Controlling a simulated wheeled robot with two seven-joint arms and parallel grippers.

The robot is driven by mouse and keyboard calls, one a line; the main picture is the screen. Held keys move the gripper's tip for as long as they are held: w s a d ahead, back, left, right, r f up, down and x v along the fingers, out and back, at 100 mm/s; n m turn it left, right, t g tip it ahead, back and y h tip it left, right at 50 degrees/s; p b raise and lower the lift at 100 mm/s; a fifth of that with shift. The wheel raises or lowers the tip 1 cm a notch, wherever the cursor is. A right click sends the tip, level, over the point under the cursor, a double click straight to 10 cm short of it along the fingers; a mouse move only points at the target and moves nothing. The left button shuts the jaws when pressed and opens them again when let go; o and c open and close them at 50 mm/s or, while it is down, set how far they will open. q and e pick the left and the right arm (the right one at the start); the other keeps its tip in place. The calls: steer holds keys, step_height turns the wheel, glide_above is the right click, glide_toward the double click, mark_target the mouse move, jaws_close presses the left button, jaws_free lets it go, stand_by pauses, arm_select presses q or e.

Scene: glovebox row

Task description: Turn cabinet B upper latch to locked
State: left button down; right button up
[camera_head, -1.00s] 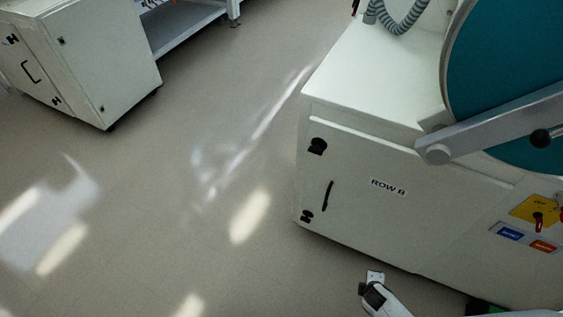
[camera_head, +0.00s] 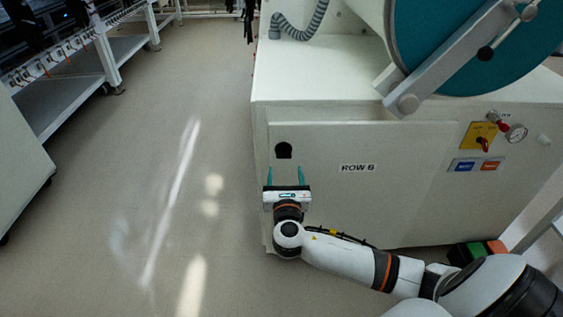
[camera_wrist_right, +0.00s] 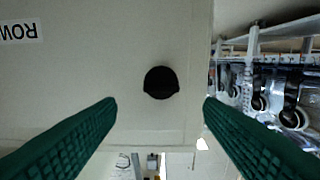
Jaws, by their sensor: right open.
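In the right wrist view the latch (camera_wrist_right: 160,82) sits centred beyond the gap between the two fingers, apart from both. The door's handle and lower latch are hidden behind my right gripper and arm. My left gripper is out of view.
A teal round port cover (camera_head: 465,40) with a grey bar (camera_head: 445,55) is above the cabinet. A yellow switch plate (camera_head: 478,137) and gauge (camera_head: 516,133) are at right. Shelving (camera_head: 75,80) stands at left. The floor (camera_head: 150,170) between is clear.

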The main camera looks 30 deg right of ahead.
mark_target(284, 157)
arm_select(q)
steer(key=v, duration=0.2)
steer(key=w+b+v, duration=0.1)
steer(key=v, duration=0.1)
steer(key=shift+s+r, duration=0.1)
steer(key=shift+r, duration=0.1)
arm_select(e)
steer(key=x, duration=0.7)
steer(key=shift+a, duration=0.1)
steer(key=c, duration=1)
